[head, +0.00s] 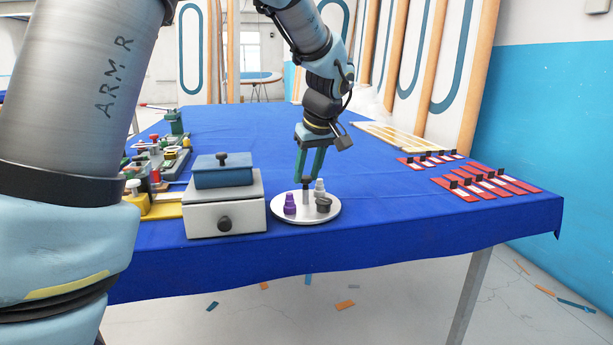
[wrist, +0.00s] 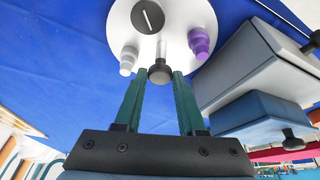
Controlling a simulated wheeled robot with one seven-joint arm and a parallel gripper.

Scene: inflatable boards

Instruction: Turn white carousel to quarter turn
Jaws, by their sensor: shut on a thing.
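The white carousel (head: 305,219) is a round disc near the front edge of the blue table, with an upright central post topped by a dark round knob (wrist: 160,72). It carries a purple bottle (head: 289,204), a pale grey bottle (head: 319,186) and a dark-topped jar (head: 323,204). The disc also shows at the top of the wrist view (wrist: 118,15), where the jar's slotted top (wrist: 148,18) faces me. My gripper (head: 308,178) comes down from above, its green fingers shut on the knob from both sides.
A light grey drawer box (head: 200,222) with a blue lidded box (head: 222,176) on it stands close left of the carousel. Several parts and fixtures lie farther left. Red-and-white strips (head: 490,187) lie at the right. The cloth behind and right of the carousel is clear.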

